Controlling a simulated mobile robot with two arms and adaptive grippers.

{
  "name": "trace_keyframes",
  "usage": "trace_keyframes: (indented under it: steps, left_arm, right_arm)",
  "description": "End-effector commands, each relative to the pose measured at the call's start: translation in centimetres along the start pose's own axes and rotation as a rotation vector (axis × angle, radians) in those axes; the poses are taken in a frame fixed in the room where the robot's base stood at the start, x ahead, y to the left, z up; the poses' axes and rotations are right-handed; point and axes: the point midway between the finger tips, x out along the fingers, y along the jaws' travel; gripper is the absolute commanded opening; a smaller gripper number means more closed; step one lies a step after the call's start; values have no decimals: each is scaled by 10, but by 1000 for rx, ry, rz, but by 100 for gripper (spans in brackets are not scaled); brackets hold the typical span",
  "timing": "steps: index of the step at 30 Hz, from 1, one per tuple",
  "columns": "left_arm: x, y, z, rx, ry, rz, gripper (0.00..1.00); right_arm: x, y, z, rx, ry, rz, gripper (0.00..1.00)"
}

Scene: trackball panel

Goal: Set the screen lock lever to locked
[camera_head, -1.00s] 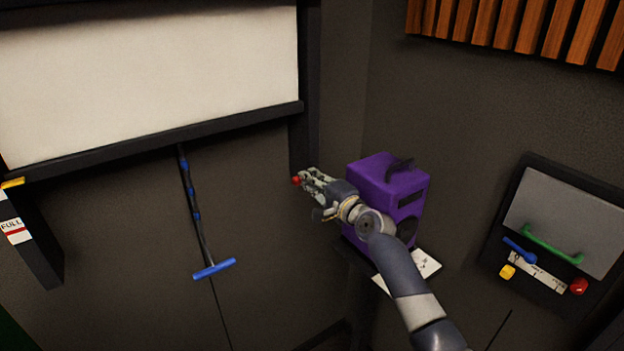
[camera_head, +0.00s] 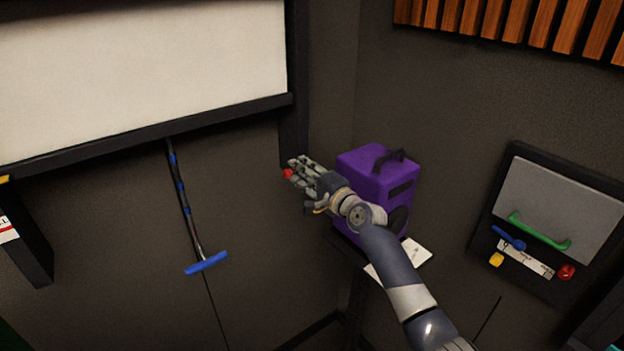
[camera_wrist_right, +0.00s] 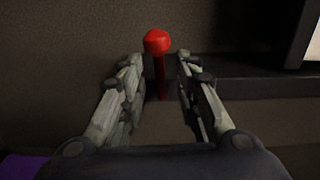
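The lever has a red ball knob (camera_head: 287,174) and shows at the lower end of the screen's dark right post. In the right wrist view the red knob (camera_wrist_right: 157,41) tops a thin red stem. My right gripper (camera_head: 292,168) is at the lever, its fingers pointing left. In the wrist view the right gripper (camera_wrist_right: 160,62) is open, with one finger on each side of the stem. Gaps show between stem and fingers. The stem's base is hard to make out. My left gripper is not in view.
A purple speaker (camera_head: 376,188) stands just right of my right gripper. A blue T-handle (camera_head: 206,263) hangs below the white screen (camera_head: 140,75). A panel (camera_head: 555,205) with a green handle and blue, yellow and red controls is at the right.

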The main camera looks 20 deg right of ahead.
Motion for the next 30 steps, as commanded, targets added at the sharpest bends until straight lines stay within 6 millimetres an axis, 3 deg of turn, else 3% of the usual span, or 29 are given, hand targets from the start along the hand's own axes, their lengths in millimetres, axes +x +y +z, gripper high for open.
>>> trace_keyframes:
  steps: [5,18,24,30]
  left_arm:
    - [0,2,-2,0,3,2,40]
    - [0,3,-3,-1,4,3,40]
    - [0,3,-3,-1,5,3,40]
    - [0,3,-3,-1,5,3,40]
  right_arm:
    - [-21,2,0,0,1,1,30]
    - [-99,2,0,1,0,3,30]
    - [-115,1,0,1,0,2,30]
    - [-117,1,0,2,0,2,30]
